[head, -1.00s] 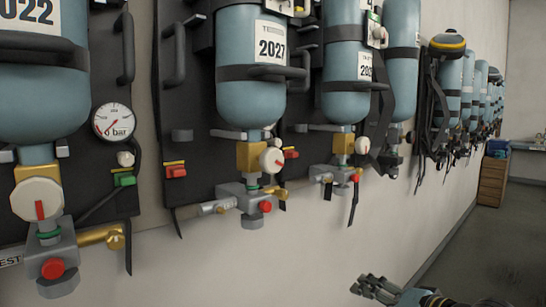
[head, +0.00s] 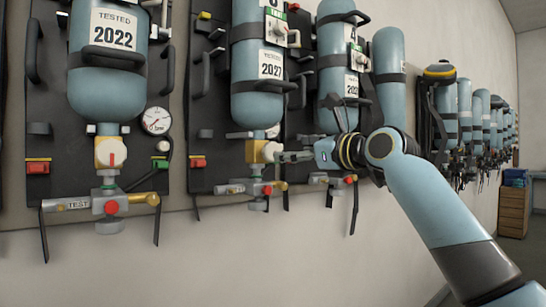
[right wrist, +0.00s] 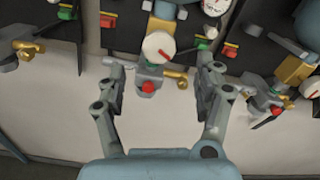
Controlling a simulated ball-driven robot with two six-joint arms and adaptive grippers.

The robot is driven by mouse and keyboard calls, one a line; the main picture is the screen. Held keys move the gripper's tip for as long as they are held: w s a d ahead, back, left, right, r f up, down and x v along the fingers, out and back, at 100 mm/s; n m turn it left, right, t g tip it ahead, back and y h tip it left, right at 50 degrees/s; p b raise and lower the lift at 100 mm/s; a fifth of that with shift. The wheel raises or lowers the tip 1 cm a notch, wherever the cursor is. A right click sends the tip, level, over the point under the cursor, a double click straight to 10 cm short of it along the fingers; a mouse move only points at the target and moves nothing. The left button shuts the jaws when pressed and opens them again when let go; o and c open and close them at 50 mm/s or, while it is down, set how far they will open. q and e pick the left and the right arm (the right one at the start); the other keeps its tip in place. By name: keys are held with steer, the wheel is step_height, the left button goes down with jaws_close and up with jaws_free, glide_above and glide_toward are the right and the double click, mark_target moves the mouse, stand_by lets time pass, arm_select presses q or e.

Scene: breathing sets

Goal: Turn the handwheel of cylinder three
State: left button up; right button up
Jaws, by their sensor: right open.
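Blue cylinders hang along the wall, each with a brass valve, a white handwheel and a grey block below. I cannot read which is number three. In the right wrist view the gripper (right wrist: 163,80) is open and empty. A white handwheel (right wrist: 158,46) with a red mark shows beyond the tips, in line with the gap; I see no contact. My left gripper is out of view.
The cylinder marked 2022 (head: 108,70) hangs to the left, with its own handwheel (head: 110,152) and a gauge (head: 156,121). Red knobs and brass fittings stick out below the valves. A wooden cabinet (head: 513,205) stands far right. The wall below is bare.

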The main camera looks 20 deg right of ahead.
mark_target(274, 151)
steer(key=x, duration=0.7)
steer(key=shift+w+a, duration=0.2)
steer(key=shift+w, duration=0.15)
steer(key=shift+w+a, duration=0.15)
steer(key=shift+w, duration=0.3)
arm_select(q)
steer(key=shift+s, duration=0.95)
arm_select(e)
steer(key=c, duration=1.2)
